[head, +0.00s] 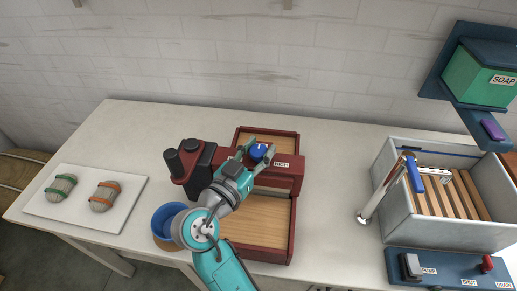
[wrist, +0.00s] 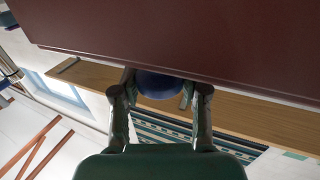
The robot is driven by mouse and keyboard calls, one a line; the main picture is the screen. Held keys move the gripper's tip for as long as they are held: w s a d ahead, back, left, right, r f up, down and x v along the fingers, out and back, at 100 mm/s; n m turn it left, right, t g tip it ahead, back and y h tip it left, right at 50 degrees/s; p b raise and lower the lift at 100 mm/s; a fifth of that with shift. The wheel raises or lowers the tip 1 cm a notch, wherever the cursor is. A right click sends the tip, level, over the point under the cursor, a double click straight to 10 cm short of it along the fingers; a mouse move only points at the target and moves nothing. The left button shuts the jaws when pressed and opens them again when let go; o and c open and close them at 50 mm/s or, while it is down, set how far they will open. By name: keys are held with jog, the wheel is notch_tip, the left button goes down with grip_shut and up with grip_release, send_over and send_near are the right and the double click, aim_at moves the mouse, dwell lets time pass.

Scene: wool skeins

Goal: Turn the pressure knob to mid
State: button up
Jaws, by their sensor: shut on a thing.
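The blue knob (head: 258,151) sits on the dark red crossbeam (head: 288,181) of a press with a wooden bed. A small white label (head: 282,164) is just right of the knob; its word is too small to read surely. My gripper (head: 256,153) reaches the knob from the front, with a finger on each side, shut on it. In the wrist view the knob (wrist: 158,86) shows as a blue round shape between my fingertips (wrist: 160,90), under the dark red beam (wrist: 200,40). My fingers hide part of the knob, and I cannot make out a pointer.
A black cylinder (head: 173,163) stands at the press's left end. A blue bowl (head: 166,218) is beside my arm. Two banded skeins (head: 61,187) (head: 104,196) lie on a white board (head: 84,218) at left. A grey basin (head: 453,233), tap (head: 384,190) and switch panel (head: 440,277) are at right.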

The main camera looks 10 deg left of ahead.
jog(key=o, duration=1.1)
jog(key=v, duration=1.2)
